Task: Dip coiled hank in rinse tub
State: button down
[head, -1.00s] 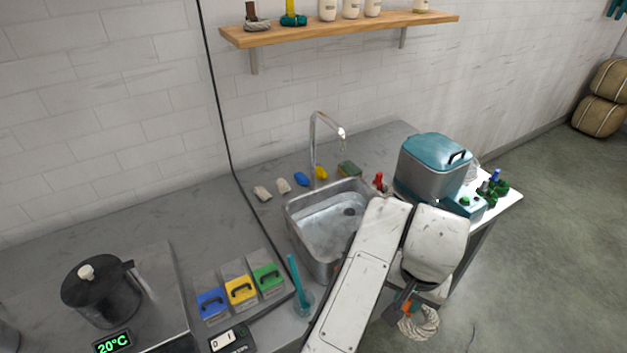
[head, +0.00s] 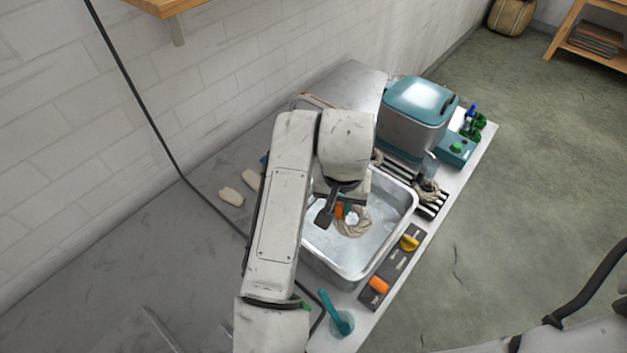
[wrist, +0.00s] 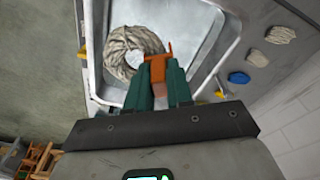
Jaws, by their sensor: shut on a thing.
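The coiled hank (head: 352,224), a cream ring of twisted wool, is over or in the steel rinse tub (head: 347,274), inside its rim as seen from above. Whether it touches the water cannot be told. My gripper (head: 340,208) is above the tub, partly hidden by my arm. In the wrist view my gripper's green fingers (wrist: 159,88) are shut on an orange piece (wrist: 158,68) at the edge of the hank (wrist: 130,48). The tub (wrist: 222,62) surrounds the hank there.
A teal-lidded steel box (head: 416,112) and a dark rack (head: 432,200) stand beyond the tub. Yellow (head: 410,242) and orange (head: 379,285) pieces lie along its right side. A teal-handled tool (head: 334,312) stands in front. Pale lumps (head: 231,196) lie left.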

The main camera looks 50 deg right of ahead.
jog(key=shift+w+f, duration=0.15)
jog(key=shift+w, duration=0.2)
jog(key=shift+f+b, duration=1.45)
jog(key=shift+f, duration=6)
jog(key=shift+s+a, duration=0.1)
jog(key=shift+s+a+f+b, duration=0.35)
jog(key=shift+a+f+b, duration=0.05)
jog(key=shift+a, duration=0.1)
jog(key=shift+d+r, duration=0.1)
jog(key=shift+w+d+r+p, duration=0.3)
jog(key=shift+w+d+p, duration=0.1)
jog(key=shift+d+p, duration=0.1)
